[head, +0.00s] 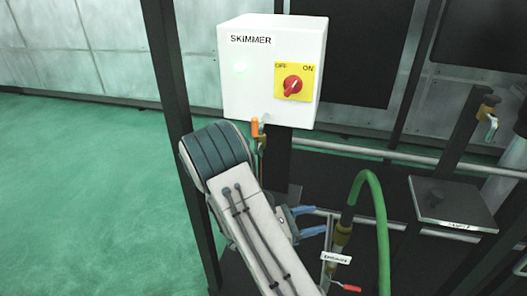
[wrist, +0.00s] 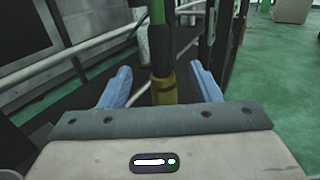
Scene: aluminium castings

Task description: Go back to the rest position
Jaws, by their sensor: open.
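My gripper (head: 317,219) is open, its two blue fingers pointing right in the head view, low in front of the dark frame and left of the green hose (head: 371,190). In the wrist view the fingers of my gripper (wrist: 159,70) stand wide apart. A brass hose fitting (wrist: 163,82) shows in the gap between them, with the green hose (wrist: 157,18) above it. I cannot tell how deep the fitting lies between the fingers; neither finger visibly touches it. My arm crosses the lower middle of the head view.
A white SKIMMER box (head: 250,85) with a red knob (head: 292,85) and lit green lamp stands above my arm. An orange-handled valve (head: 255,128) is close to my arm. A red lever (head: 346,288) and pipes (head: 390,160) lie right. Green floor (head: 80,200) is clear at left.

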